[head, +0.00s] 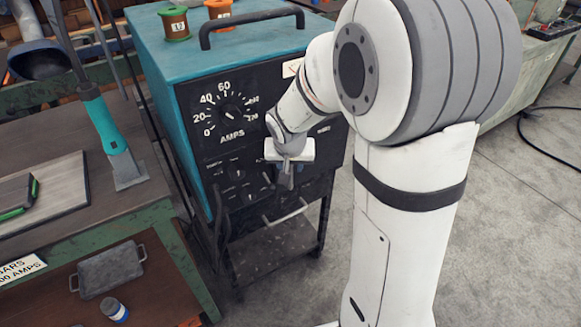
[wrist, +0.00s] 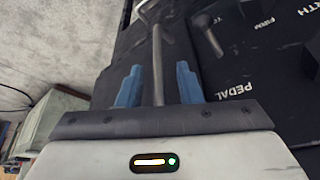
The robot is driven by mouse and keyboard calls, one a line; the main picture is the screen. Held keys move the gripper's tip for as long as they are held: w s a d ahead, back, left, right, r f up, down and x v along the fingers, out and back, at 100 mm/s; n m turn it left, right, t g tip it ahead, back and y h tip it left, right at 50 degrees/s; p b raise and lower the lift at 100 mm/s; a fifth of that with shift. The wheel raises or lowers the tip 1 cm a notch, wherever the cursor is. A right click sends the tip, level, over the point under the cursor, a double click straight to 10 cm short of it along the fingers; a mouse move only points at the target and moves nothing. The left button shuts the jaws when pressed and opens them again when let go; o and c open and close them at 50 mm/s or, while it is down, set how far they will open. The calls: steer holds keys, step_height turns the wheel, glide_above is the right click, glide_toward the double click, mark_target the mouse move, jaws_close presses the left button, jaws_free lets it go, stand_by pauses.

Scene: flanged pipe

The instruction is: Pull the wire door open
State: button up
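The teal and black welding machine (head: 240,150) stands in the middle of the head view. A pale metal bar handle (head: 286,212) is low on its dark front. I take this to be the wire door's handle; the door's outline is hard to make out and looks shut. My gripper (head: 286,182) is just above the handle in the head view, pointing down. In the wrist view a grey bar (wrist: 157,60), likely that handle, runs between the blue fingertips of my gripper (wrist: 158,85). There is a gap on both sides. I cannot tell its depth.
A dial marked AMPS (head: 232,112) and several knobs are on the machine's front above.

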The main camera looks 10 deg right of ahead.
steer(key=shift+w+d+f, duration=0.1)
steer(key=shift+w+f, duration=0.15)
steer(key=shift+f, duration=0.3)
jaws_close()
